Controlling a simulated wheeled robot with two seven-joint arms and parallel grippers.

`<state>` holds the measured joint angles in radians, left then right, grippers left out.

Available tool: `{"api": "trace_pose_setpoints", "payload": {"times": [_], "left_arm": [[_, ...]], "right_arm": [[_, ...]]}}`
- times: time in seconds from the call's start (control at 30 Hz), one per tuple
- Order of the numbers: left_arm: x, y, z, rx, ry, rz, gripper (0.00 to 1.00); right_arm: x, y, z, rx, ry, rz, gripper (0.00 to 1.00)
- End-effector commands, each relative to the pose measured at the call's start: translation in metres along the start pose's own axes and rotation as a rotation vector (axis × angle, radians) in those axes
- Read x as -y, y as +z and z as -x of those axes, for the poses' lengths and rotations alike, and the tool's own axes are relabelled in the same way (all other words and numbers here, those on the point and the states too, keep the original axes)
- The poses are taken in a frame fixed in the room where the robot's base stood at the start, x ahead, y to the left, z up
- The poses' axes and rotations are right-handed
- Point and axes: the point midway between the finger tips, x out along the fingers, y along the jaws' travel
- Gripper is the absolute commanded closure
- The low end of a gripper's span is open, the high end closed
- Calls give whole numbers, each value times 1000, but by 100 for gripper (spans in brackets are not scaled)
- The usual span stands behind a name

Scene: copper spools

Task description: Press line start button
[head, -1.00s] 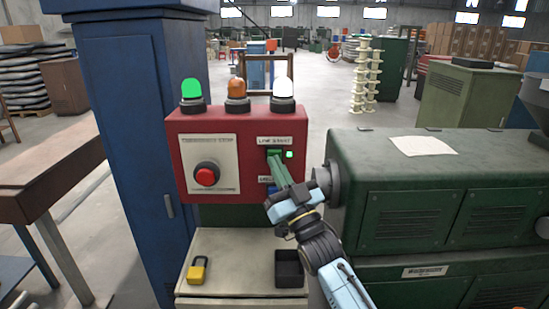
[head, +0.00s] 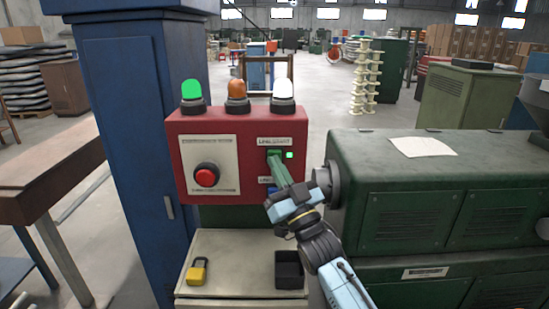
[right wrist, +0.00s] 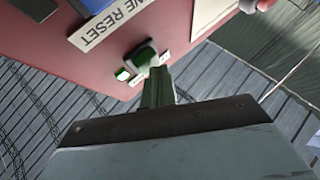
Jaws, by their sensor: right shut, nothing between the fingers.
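The red control box (head: 222,120) stands in the middle of the head view. The green line start button (head: 273,153) is on its right side, under a white label. It also shows in the right wrist view (right wrist: 139,57). A small green light (head: 290,155) beside the button is lit. My right gripper (head: 277,163) is shut and empty, its green fingers pointing at the button. The fingertips (right wrist: 158,78) are at or very close to the button; I cannot tell if they touch. The fingers partly cover the button's lower part. My left gripper is not in view.
A red stop button (head: 206,174) is on the box's left plate. A blue button (head: 270,190) below is partly hidden by my gripper. Green, orange and white lamps stand on top. A yellow padlock (head: 197,270) and black tray (head: 289,269) sit below. A green machine (head: 440,180) stands close right.

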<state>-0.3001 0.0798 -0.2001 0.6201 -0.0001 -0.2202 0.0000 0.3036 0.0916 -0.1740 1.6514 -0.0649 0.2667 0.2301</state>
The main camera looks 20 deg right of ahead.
Motion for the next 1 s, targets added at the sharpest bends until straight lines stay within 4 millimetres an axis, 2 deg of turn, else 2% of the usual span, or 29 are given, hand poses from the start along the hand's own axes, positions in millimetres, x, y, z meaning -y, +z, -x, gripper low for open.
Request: {"api": "trace_pose_setpoints", "payload": {"times": [0.2, 0.63, 1.0], "left_arm": [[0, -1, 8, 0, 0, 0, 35], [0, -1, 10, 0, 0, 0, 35], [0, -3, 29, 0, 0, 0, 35]], "right_arm": [[6, -6, 8, 2, 1, -1, 100], [9, -8, 12, 2, 0, 0, 100], [27, -27, 36, 2, 0, -1, 100]]}}
